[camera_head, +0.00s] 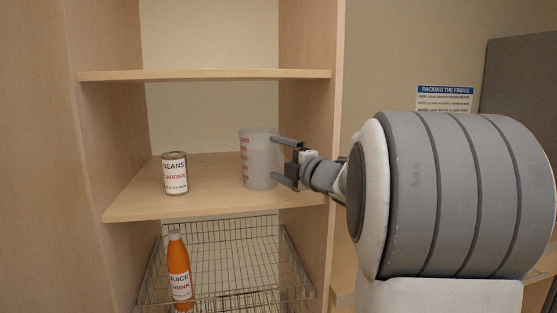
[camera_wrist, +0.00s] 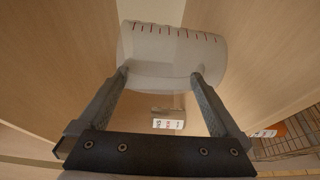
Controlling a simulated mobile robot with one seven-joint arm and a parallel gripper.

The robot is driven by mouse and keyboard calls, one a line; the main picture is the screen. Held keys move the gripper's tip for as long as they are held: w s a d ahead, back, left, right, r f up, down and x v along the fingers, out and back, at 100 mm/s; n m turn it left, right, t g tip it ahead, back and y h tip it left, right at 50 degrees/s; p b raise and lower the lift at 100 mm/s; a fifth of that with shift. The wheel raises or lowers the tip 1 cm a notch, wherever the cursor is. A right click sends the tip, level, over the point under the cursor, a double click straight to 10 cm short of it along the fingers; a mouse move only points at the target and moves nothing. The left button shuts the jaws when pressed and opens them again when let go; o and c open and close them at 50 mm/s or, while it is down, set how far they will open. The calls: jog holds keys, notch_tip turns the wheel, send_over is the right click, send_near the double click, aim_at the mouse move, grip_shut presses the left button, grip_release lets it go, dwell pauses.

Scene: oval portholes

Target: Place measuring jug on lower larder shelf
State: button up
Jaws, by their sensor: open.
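The measuring jug (camera_head: 257,160) is translucent white with red markings. It stands upright on the lower of two wooden larder shelves (camera_head: 215,201), near the right wall. My gripper (camera_head: 278,162) is open, with its fingers pointing left at the jug's right side. In the wrist view the jug (camera_wrist: 170,50) fills the space beyond the fingertips of my gripper (camera_wrist: 160,76), one tip at either side of its near end. I cannot tell whether the tips touch it.
A beans can (camera_head: 174,173) stands on the same shelf to the left. An orange juice bottle (camera_head: 179,270) stands in the wire basket (camera_head: 235,262) below. The upper shelf (camera_head: 205,75) is bare. The larder's right wall (camera_head: 337,70) is close to my gripper.

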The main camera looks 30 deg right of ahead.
jog(key=shift+r, duration=0.15)
jog(key=shift+s, duration=0.2)
jog(key=s+d, duration=0.1)
jog(key=s, duration=1)
jog(key=shift+s, duration=0.3)
jog(key=shift+d, duration=0.1)
